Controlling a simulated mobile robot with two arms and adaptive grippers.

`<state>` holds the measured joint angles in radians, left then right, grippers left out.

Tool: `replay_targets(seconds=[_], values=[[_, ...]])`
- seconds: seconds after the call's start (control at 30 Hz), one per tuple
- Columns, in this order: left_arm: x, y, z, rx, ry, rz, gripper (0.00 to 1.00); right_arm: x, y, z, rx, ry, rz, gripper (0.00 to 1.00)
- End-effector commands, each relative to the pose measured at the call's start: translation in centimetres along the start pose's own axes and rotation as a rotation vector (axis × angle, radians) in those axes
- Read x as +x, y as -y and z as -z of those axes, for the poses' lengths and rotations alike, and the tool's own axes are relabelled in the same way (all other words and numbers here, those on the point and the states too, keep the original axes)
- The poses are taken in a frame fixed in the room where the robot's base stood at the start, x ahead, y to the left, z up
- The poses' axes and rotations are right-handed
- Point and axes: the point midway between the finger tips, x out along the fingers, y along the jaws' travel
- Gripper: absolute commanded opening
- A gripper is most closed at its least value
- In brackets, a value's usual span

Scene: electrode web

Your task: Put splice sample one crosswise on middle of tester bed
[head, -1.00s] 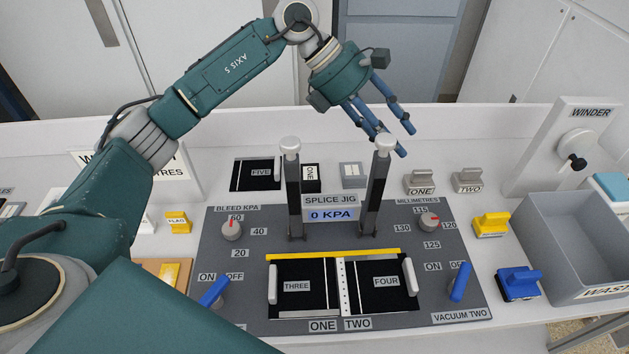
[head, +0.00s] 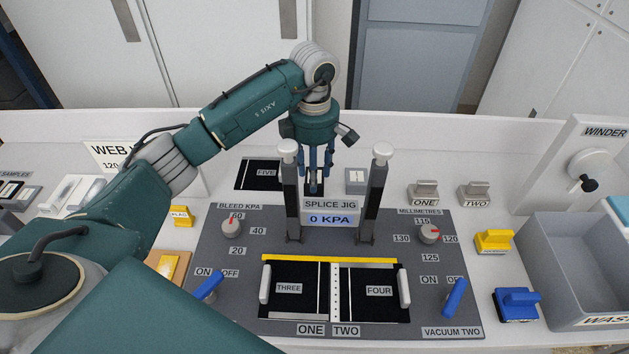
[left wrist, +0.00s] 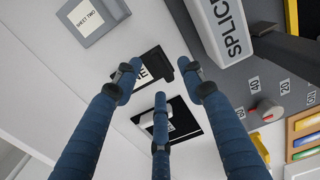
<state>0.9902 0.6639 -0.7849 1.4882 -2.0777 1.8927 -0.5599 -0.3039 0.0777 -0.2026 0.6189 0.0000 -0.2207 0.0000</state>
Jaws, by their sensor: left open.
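My left gripper (head: 316,186) points down behind the splice jig, between its two posts. Its blue fingers are spread and empty. Just beneath them is a small black piece marked ONE, largely hidden by the fingers in the head view; in the left wrist view this black piece (left wrist: 150,62) shows between the fingers, its label partly covered. I cannot tell whether it is splice sample one. A rack lettered SAMPLES (head: 17,190) with small black-and-white pieces is at the far left, cut off by the edge. I cannot identify the tester bed. My right gripper is out of view.
The splice jig (head: 225,300) fills the middle, its upright posts (head: 377,195) close to my left gripper. Black sheet FIVE (head: 259,174) lies left of the fingers and a grey block (head: 355,180) right. A waste bin (head: 585,260) stands at the right.

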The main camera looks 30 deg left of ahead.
Motion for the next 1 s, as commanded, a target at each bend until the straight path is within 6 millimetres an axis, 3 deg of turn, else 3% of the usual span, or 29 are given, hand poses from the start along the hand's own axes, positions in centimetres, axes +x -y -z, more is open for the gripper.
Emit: replay_targets(seconds=[0.03, 0.2, 0.47, 0.7, 1.0], values=[[0.6, 0.2, 0.0, 0.0, -0.001, 0.006, 0.41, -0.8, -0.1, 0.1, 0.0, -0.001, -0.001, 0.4], [2.8, 0.1, 0.0, 0.001, 0.0, 0.003, 0.41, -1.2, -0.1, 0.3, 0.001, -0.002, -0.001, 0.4], [3.3, 0.0, 0.0, 0.001, 0.001, 0.0, 0.41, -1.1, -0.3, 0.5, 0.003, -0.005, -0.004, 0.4], [3.3, 0.0, 0.0, 0.001, 0.001, 0.0, 0.0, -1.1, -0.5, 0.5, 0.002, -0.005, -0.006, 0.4], [3.2, 0.0, 0.0, 0.001, 0.001, 0.0, 0.0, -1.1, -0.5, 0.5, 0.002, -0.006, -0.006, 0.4]])
